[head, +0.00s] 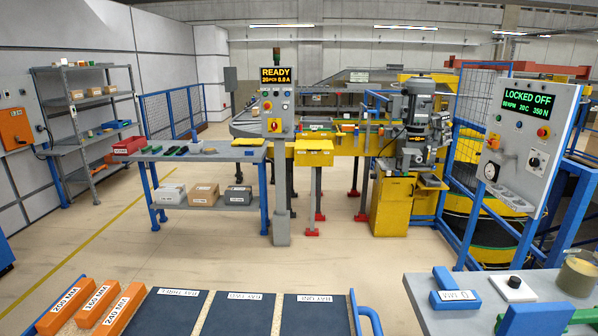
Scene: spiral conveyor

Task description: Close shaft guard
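I cannot tell for certain which part is the shaft guard; no readable label marks it. A grey motor and drive unit (416,125) stands upright on a yellow pedestal (391,205) right of centre. To its right, a blue-framed mesh panel (476,105) stands in front of yellow curved parts of the spiral conveyor (470,150). The control panel (530,135) at the right reads "LOCKED OFF" in green. My gripper is not in view.
A blue-legged workbench (200,152) holds small parts and bins. A post panel (277,112) reads "READY". A grey shelf rack (95,110) stands left. In front are orange blocks (90,302), dark bay pads (240,314) and a grey table (425,300). The middle floor (300,255) is clear.

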